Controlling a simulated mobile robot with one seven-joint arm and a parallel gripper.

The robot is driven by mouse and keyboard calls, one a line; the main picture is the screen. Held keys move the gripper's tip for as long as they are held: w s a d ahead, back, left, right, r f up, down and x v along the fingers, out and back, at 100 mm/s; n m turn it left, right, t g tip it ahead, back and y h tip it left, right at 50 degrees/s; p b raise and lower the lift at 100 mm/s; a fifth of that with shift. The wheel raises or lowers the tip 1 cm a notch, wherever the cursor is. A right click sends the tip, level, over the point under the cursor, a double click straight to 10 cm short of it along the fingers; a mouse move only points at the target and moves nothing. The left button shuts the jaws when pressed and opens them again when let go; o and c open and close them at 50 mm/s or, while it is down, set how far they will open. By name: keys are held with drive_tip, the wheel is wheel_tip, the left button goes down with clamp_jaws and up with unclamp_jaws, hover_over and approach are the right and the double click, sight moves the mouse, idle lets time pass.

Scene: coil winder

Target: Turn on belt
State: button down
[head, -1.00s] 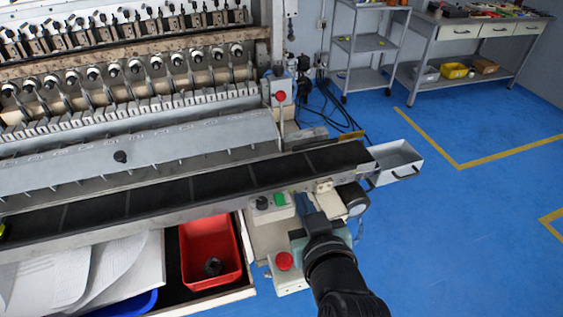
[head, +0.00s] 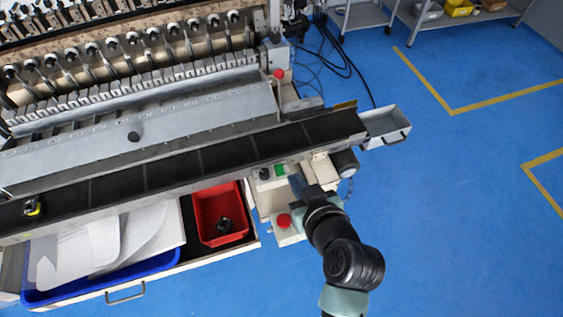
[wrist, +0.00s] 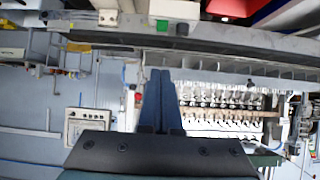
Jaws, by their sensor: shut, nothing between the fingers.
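The belt (head: 225,157) is a long black conveyor running across the front of the machine. A small control box on its front side carries a green button (head: 280,169) and a black knob (head: 264,174). The green button (wrist: 162,26) and the knob (wrist: 182,29) also show in the wrist view, near the top. My gripper (head: 295,181) is just right of and nearer than the green button, seemingly apart from it. In the wrist view its blue fingers (wrist: 160,74) are together and empty, below the button in the picture.
A red mushroom button (head: 284,220) sits on a box close left of my arm. A red bin (head: 218,215) and a blue tray (head: 100,284) lie in the drawer below the belt. A metal tray (head: 386,125) hangs at the belt's right end. Blue floor at right is clear.

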drive_tip(key=p, duration=0.2)
hover_over(279, 170)
drive_tip(key=s, duration=0.2)
drive_tip(key=f, duration=0.5)
drive_tip(key=shift+w+d+f, duration=0.15)
drive_tip(key=shift+d+f, duration=0.1)
drive_tip(key=shift+d, duration=0.15)
wheel_tip(279, 170, down, 2)
drive_tip(key=shift+w+f, duration=0.15)
drive_tip(key=shift+w+a+f, duration=0.1)
drive_tip(key=shift+w+f, duration=0.05)
drive_tip(key=shift+f, duration=0.6)
